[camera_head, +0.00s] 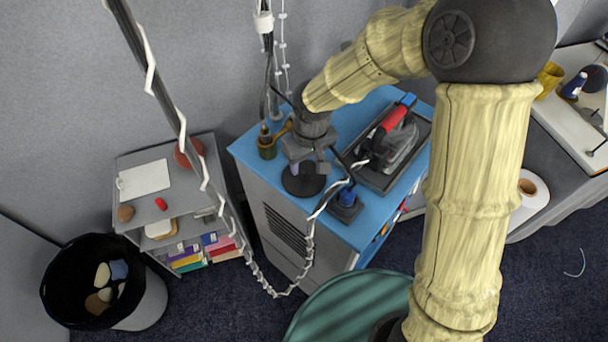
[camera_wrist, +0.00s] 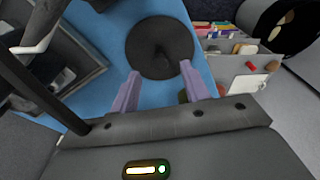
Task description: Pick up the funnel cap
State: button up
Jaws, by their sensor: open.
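A round, dark disc with a small raised centre, which looks like the funnel cap (camera_head: 303,181), lies on the blue top of the cabinet. It also shows in the wrist view (camera_wrist: 150,42), just beyond my fingertips. My gripper (camera_head: 309,168) is over the cabinet top, above the disc, and points down. In the wrist view my gripper (camera_wrist: 160,70) has its two lilac fingers spread apart with nothing between them. My wrist hides part of the disc in the head view. I cannot tell the exact height between fingers and disc.
A small blue-topped object (camera_head: 346,196) stands near the front edge. A green and brown item (camera_head: 267,147) is at the left. A cable hangs in front of the cabinet.

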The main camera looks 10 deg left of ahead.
aim_at(304, 170)
jog(key=f, duration=0.1)
jog(key=f+p, duration=0.1)
jog(key=f, duration=0.1)
jog(key=w+f, duration=0.1)
jog(key=f, duration=0.1)
jog(key=shift+a+p, duration=0.3)
jog(key=shift+s, duration=0.1)
grip_shut()
